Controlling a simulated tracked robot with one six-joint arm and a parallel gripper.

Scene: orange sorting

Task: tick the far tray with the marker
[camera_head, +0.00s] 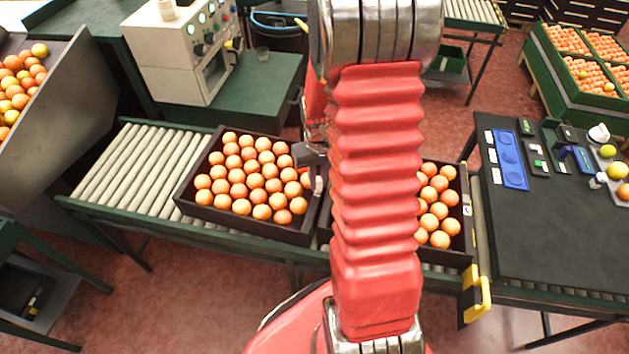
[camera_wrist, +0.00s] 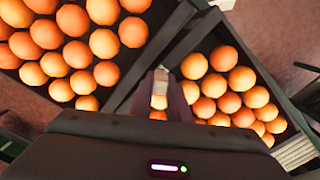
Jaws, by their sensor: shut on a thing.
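My gripper (camera_head: 314,172) is over the gap between two dark trays of oranges, partly hidden by my red arm. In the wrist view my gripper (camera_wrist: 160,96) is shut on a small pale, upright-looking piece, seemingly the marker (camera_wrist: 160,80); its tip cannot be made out. The left tray (camera_head: 245,229) is full of oranges and lies on the roller conveyor. The right tray (camera_head: 447,257) is half hidden behind my arm and has a white label with a dark mark (camera_head: 467,211) on its right end. Both trays show in the wrist view.
The roller conveyor (camera_head: 124,168) is bare left of the left tray. A yellow-handled item (camera_head: 477,298) hangs at the conveyor's right end. A dark table (camera_head: 545,235) with small tools stands right. A beige control box (camera_head: 180,55) stands behind.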

